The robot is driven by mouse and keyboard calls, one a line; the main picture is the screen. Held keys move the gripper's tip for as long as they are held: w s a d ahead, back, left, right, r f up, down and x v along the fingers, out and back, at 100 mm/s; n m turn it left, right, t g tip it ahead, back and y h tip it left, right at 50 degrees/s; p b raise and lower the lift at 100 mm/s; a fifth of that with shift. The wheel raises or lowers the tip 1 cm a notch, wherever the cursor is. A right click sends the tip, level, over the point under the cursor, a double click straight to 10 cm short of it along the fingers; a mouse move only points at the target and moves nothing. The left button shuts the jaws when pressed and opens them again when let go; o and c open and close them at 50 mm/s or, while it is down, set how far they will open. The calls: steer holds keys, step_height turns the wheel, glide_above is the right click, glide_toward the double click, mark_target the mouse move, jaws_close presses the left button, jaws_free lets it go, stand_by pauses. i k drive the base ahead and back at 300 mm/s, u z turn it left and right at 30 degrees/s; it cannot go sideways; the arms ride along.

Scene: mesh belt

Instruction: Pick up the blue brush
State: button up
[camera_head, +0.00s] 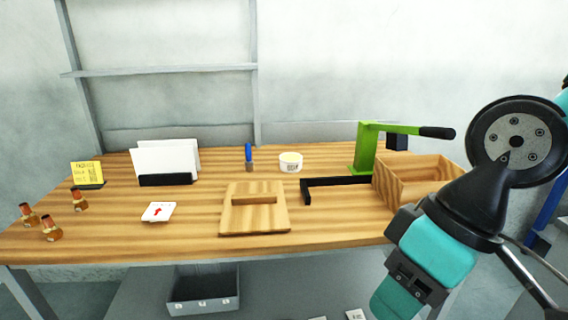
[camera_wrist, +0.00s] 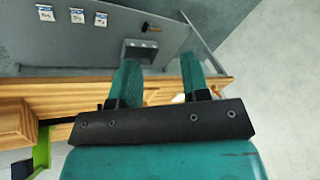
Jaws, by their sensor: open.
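The blue brush (camera_head: 249,157) is near the back middle of the wooden table in the head view. It looks upright, with its blue handle up and a brownish lower end. I cannot make it out in the wrist view. My gripper (camera_head: 388,304) is at the lower right of the head view, in front of the table's front edge and well apart from the brush. In the wrist view my gripper (camera_wrist: 160,70) has its two teal fingers spread with nothing held between them.
A white tub (camera_head: 290,162) stands right of the brush, and a white-card holder (camera_head: 166,180) left. A wooden board (camera_head: 240,220) lies in front. A green lever press (camera_head: 366,150) and wooden box (camera_head: 390,192) stand right. A grey bin (camera_head: 203,304) is below the table.

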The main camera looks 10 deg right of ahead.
mark_target(250, 164)
steer(key=z, duration=0.05)
steer(key=i, duration=1.2)
steer(key=u, duration=0.1)
